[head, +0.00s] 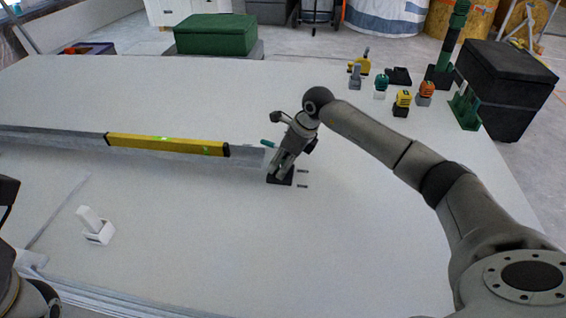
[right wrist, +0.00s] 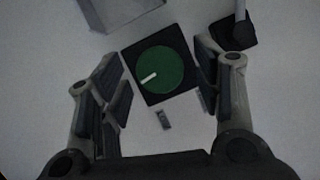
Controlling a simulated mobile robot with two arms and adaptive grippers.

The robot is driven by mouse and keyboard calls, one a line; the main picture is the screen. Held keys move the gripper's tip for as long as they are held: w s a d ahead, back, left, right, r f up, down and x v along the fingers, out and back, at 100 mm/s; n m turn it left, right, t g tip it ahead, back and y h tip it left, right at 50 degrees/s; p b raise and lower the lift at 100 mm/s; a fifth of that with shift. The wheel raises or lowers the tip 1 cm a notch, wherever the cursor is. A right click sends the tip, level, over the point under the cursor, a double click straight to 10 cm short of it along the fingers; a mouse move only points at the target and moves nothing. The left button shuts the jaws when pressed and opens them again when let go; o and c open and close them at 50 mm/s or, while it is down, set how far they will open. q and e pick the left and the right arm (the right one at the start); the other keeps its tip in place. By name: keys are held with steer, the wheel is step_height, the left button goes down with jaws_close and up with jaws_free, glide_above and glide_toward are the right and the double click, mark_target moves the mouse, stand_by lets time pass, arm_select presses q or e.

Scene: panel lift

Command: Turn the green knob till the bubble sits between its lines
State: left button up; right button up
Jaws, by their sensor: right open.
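The green knob (right wrist: 168,66) is a round disc with a white pointer mark, set on a black square base (right wrist: 133,57). In the right wrist view the pointer points to the lower left. My right gripper (right wrist: 158,80) is open, with one finger on each side of the knob; I cannot tell whether they touch it. In the head view my right gripper (head: 280,166) is over the black base (head: 283,181) and hides the knob. The yellow spirit level (head: 190,146) lies along the long grey bar, with a small bright green vial (head: 164,139). Its bubble and lines are too small to read.
The grey bar (head: 60,136) runs in from the left and ends beside my right gripper. A white block with a tilted lever (head: 96,228) stands at front left. Several small coloured devices (head: 402,102) and a black case (head: 503,85) are at back right. The front middle is clear.

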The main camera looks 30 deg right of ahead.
steer(key=c, duration=1)
steer(key=shift+r+n, duration=0.1)
steer(key=shift+n, duration=0.2)
steer(key=n+p, duration=0.1)
steer(key=n, duration=0.1)
steer(key=shift+w+d+n+g+y, duration=0.1)
steer(key=shift+n+g+y, duration=0.2)
steer(key=shift+g+y, duration=0.1)
steer(key=shift+w+n+g+y, duration=0.15)
steer(key=shift+n+g, duration=0.25)
steer(key=shift+n, duration=0.7)
steer(key=shift+n+g+y, duration=0.25)
steer(key=shift+n+g, duration=0.15)
steer(key=shift+n, duration=0.7)
steer(key=o, duration=1)
